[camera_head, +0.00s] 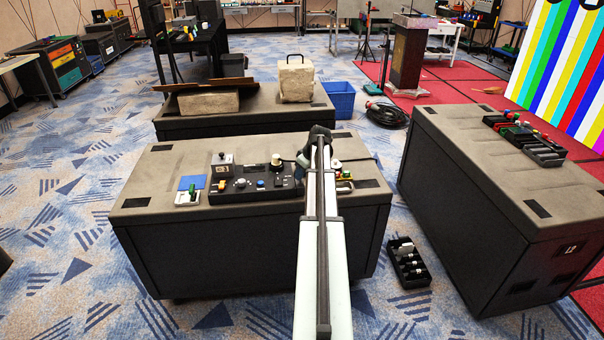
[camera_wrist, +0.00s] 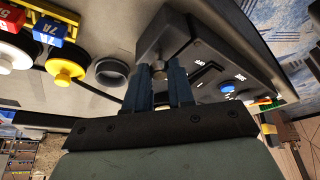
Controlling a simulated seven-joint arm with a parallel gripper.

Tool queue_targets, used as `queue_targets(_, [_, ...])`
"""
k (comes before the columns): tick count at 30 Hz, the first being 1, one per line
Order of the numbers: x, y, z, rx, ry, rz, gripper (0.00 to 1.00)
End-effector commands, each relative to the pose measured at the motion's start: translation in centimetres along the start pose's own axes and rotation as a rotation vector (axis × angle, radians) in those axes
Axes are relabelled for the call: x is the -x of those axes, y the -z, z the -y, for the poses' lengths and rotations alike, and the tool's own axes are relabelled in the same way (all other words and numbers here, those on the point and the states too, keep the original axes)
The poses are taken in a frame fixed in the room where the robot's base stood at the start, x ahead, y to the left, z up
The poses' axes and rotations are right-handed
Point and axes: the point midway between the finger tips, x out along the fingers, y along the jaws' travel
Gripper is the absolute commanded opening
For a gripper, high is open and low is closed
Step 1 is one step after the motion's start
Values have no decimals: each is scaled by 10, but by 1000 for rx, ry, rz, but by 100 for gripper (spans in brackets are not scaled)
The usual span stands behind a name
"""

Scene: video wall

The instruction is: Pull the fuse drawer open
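In the wrist view, a small dark grey box (camera_wrist: 178,32) with a round silver knob (camera_wrist: 159,66) faces me beside the control panel; I take it for the fuse drawer, though no label on it is readable. My gripper (camera_wrist: 160,76) has its two blue fingers at either side of the knob, with a gap between them. I cannot tell whether they press on it. No opening of the drawer shows. In the head view my gripper (camera_head: 303,161) is over the near black case (camera_head: 250,245), mostly hidden behind my arm, and the drawer is hidden there.
A control panel (camera_head: 262,183) with buttons is left of my gripper. In the wrist view, a dark ring (camera_wrist: 110,71), a yellow round piece (camera_wrist: 64,72) and blue and red tags (camera_wrist: 48,30) lie close at left. A black tray (camera_head: 408,262) stands on the floor.

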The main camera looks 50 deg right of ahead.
Motion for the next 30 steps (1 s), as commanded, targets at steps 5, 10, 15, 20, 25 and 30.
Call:
queue_targets(5, [0,0,0,0,0,0,3])
queue_targets(10, [0,0,0,0,0,0,0])
queue_targets(15, [0,0,0,0,0,0,0])
queue_targets(20, [1,-2,-2,-1,-1,0,0])
queue_targets(25, [6,-15,-18,-2,-1,0,0])
queue_targets(30, [15,-36,-42,-3,-2,0,0])
